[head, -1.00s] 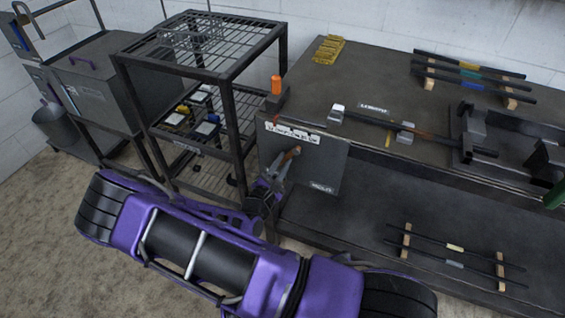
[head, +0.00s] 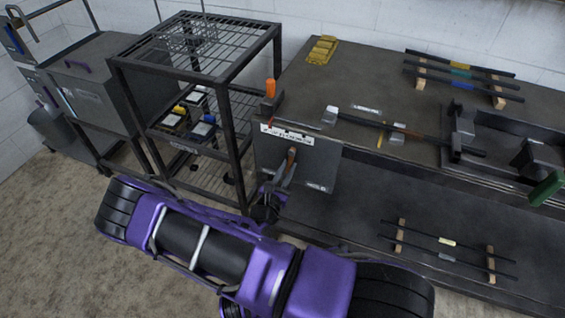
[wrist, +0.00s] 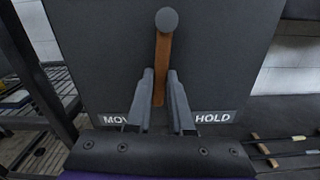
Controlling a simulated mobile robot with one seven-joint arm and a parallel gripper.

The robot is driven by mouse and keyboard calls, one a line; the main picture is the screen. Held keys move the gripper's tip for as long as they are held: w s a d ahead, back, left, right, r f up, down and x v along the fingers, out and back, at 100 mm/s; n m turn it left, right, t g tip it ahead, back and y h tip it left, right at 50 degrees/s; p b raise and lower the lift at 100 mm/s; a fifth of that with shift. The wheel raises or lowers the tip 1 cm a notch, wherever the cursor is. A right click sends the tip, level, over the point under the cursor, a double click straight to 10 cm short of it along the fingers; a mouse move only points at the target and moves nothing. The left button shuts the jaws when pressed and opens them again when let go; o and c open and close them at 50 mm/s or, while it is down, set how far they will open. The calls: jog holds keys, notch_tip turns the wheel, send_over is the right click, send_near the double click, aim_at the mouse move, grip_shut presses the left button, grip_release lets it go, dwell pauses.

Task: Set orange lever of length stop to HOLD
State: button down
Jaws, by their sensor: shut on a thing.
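The length stop's dark panel (head: 325,167) hangs at the left front of the bench. Its orange-brown lever (head: 291,155) is on the panel face. In the wrist view the lever (wrist: 163,60) hangs from a round dark pivot (wrist: 167,20), nearly straight down with its lower end slightly left. The MOVE label (wrist: 115,119), partly hidden, is at lower left. The HOLD label (wrist: 213,117) is at lower right. The lever lies between the two labels. My gripper (wrist: 162,88) is shut on the lever's lower part, one finger on each side. It also shows in the head view (head: 284,174).
A wire-shelf rack (head: 235,140) stands close left of the panel. An orange upright block (head: 271,88) stands on the bench corner above it. A dark bar (head: 365,122) lies on the bench top (head: 360,75). More rods (head: 445,241) lie on the lower shelf.

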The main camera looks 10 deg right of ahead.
aim_at(306, 162)
jog(key=d+n+p, duration=0.1)
jog(key=n, duration=0.1)
jog(key=s+n, duration=0.1)
jog(key=shift+s+d+r+n+p, duration=0.15)
jog(key=shift+s+d+n+p, duration=0.05)
jog(key=shift+d+n+p, duration=0.2)
jog(key=shift+s+d+r+n+p, duration=0.15)
jog(key=shift+s+d+n+p, duration=0.15)
jog(key=shift+n, duration=0.45)
jog(key=shift+s+d+r+n+p, duration=0.15)
jog(key=shift+d+n+p, duration=0.2)
jog(key=shift+n, duration=0.45)
jog(key=shift+s+d+r+n+p, duration=0.1)
jog(key=shift+s+d+n+p, duration=0.25)
jog(key=shift+n, duration=0.4)
jog(key=shift+w, duration=0.1)
jog(key=c, duration=0.8)
grip_release()
jog(key=shift+a, duration=0.1)
jog(key=v, duration=1.7)
jog(key=shift+a+r, duration=0.1)
jog(key=shift+a, duration=0.05)
